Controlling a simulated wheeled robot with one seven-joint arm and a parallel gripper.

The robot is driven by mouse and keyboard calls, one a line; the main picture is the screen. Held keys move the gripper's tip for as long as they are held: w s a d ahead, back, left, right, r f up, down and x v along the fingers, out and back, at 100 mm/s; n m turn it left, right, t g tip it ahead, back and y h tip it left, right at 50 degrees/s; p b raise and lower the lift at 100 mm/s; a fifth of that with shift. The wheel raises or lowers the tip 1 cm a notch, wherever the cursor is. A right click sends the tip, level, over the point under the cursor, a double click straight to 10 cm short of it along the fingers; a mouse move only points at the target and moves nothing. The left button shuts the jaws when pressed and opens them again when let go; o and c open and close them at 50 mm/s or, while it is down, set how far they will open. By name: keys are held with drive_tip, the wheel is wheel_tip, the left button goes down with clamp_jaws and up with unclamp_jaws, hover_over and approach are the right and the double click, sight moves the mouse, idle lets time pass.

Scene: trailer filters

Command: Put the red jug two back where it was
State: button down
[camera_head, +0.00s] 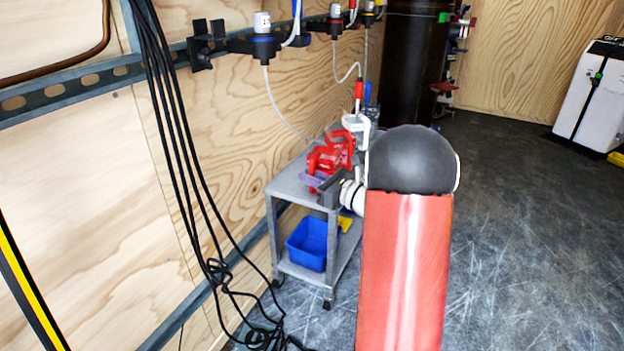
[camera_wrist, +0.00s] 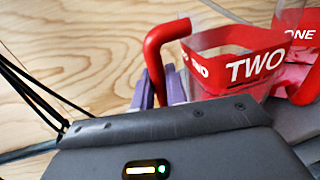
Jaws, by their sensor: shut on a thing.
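The red jug two (camera_wrist: 255,66) has a clear body, a red band marked TWO and a red handle. In the wrist view its handle passes between the lavender fingers of my gripper (camera_wrist: 158,88), which is shut on it. In the head view this jug (camera_head: 322,159) is at the top of the grey cart, with my gripper (camera_head: 316,180) at its near side. I cannot tell whether its base touches the cart top. Another red jug, marked ONE (camera_wrist: 300,34), is close behind it. My arm hides part of the cart's right side.
The grey cart (camera_head: 286,187) stands by the wooden wall, with a blue bin (camera_head: 308,243) on its lower shelf. A white hose hangs above the cart. Black cables (camera_head: 185,150) hang at the left. A dark cylinder (camera_head: 408,65) stands behind.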

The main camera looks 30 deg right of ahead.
drive_tip(key=shift+r, duration=0.1)
drive_tip(key=c, duration=1.4)
unclamp_jaws()
